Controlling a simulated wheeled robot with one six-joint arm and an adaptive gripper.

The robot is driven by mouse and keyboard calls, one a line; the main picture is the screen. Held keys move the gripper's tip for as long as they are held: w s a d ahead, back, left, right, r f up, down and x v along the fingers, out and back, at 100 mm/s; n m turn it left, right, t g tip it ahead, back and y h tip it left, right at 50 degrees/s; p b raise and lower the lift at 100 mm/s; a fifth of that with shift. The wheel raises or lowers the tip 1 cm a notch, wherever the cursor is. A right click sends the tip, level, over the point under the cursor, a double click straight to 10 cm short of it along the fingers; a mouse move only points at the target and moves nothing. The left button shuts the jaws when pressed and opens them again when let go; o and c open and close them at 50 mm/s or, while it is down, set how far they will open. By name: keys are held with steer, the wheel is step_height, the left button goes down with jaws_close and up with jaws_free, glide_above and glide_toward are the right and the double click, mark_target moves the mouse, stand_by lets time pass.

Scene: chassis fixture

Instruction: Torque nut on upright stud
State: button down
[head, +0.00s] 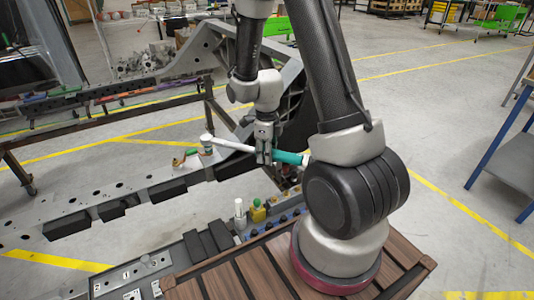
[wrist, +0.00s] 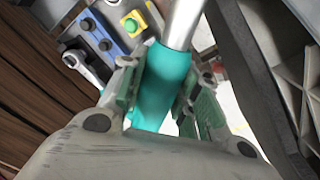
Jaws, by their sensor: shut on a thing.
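My gripper (head: 263,152) is shut on the teal handle (wrist: 160,90) of a wrench, just above the near chassis rail. The handle's teal end also shows to the right of the gripper in the head view (head: 289,158). The silver shaft (head: 235,145) runs left from the gripper, nearly level. The wrench head (head: 206,137) is at the top of a short upright fitting (head: 206,149) on the rail. The nut and stud cannot be made out apart there, and I cannot tell whether the head is seated on them. The wrist view does not show the wrench head.
The grey chassis rail (head: 154,194) has holes and black blocks along its side. A small green and orange part (head: 182,158) lies left of the fitting. A yellow box with a green button (head: 257,211) and a second ratchet tool (wrist: 82,64) are on the workbench below.

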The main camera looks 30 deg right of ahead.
steer(key=shift+a, duration=0.15)
steer(key=shift+s+a+m, duration=0.3)
steer(key=shift+s+a, duration=0.05)
steer(key=shift+s+a, duration=0.1)
steer(key=shift+a, duration=0.1)
stand_by(0.3)
